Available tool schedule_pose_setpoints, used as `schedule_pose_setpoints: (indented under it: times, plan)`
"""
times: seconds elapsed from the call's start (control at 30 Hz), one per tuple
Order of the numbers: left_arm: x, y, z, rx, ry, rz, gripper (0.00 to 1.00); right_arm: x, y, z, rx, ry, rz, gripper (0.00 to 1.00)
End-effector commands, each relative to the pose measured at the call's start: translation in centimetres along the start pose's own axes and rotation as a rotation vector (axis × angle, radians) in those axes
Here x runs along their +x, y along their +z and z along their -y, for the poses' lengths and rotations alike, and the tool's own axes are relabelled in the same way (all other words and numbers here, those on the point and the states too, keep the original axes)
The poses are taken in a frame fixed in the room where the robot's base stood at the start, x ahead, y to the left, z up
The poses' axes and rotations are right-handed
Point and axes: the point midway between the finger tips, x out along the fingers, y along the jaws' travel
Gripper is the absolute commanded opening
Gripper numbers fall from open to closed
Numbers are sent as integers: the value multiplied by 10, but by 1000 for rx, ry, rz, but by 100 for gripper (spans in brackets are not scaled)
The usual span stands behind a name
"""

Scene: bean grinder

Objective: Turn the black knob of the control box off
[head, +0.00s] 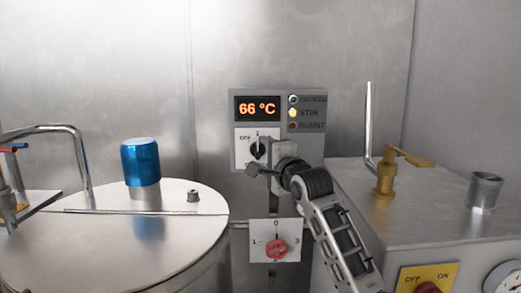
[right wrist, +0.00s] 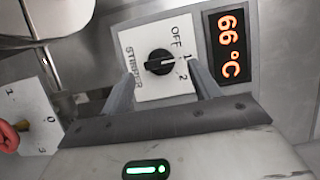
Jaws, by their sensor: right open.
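The control box (head: 310,145) is a grey panel on the back wall with an orange 66 °C display (head: 257,108). Its black knob (head: 257,149) sits on a white plate below the display. In the right wrist view the black knob (right wrist: 159,62) shows fully, its white mark pointing at 1, beside OFF. My right gripper (head: 262,168) is in front of the lower part of the box in the head view. In the right wrist view, its open fingers (right wrist: 162,75) stand on either side of the knob's picture, with nothing between them; contact cannot be told.
A red knob (head: 276,248) on a white plate is below the box. A steel drum with a blue cylinder (head: 141,163) stands left. A steel machine with a brass valve (head: 386,178) and a perforated cup (head: 485,191) stands right, close to my right arm.

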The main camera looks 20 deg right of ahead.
Motion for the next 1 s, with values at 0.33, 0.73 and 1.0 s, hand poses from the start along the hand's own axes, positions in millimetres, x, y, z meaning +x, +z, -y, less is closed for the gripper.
schedule_pose_setpoints:
  times: [0.33,0.73,1.0]
  plan:
    - [-4,-2,1,-2,-5,2,77,32,0,0,-1,1,0,62]
    - [-3,-1,1,-2,-4,4,77,33,0,0,-1,0,0,37]
    - [-3,0,0,-2,-3,5,77,33,0,0,-4,2,0,17]
